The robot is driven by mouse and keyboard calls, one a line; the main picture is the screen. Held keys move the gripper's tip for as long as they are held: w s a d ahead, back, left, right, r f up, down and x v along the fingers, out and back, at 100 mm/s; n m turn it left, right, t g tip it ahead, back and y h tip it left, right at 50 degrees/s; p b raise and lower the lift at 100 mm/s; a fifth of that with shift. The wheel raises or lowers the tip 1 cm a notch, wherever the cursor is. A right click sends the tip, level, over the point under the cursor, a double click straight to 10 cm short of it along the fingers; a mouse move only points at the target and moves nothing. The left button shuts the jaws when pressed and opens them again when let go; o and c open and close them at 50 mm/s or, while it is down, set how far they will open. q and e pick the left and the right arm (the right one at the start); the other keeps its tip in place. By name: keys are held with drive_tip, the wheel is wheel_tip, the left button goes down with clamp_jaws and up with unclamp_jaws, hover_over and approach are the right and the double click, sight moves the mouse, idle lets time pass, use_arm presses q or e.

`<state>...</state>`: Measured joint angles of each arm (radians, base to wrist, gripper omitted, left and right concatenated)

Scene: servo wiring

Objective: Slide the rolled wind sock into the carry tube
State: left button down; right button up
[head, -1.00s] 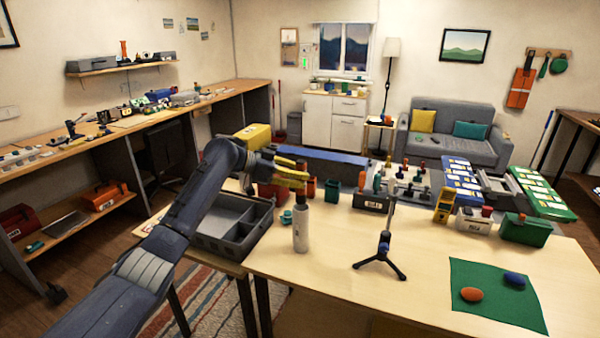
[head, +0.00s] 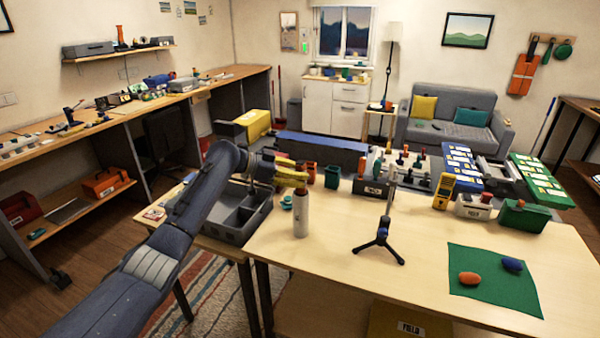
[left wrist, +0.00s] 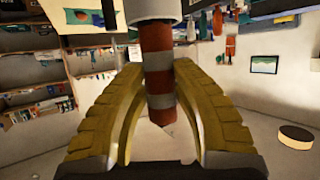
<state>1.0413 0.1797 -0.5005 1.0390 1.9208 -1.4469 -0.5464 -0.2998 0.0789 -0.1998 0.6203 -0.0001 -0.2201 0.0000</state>
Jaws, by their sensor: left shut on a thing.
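The carry tube (head: 300,217) is a pale upright cylinder on the light wooden table, left of the tripod. My left gripper (head: 295,182), with yellow fingers, is just above the tube's mouth. In the left wrist view its fingers (left wrist: 160,80) are shut around the rolled wind sock (left wrist: 160,68), a slim roll banded red and grey. The sock is in line with the pale tube (left wrist: 152,9); its end meets the tube's rim, and how far it reaches inside is hidden. My right gripper is out of view.
A small black tripod (head: 379,245) stands right of the tube. A grey divided tray (head: 232,222) lies to the left. Small bins and a yellow meter (head: 444,190) line the back. A green mat (head: 495,283) lies front right. The table's front middle is clear.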

use_arm(q)
drive_tip(key=shift+f, duration=0.8)
drive_tip(key=shift+f, duration=0.2)
drive_tip(key=c, duration=1.1)
unclamp_jaws()
drive_tip(key=shift+o, duration=0.2)
drive_tip(key=v, duration=1.2)
drive_tip(key=shift+s, duration=0.1)
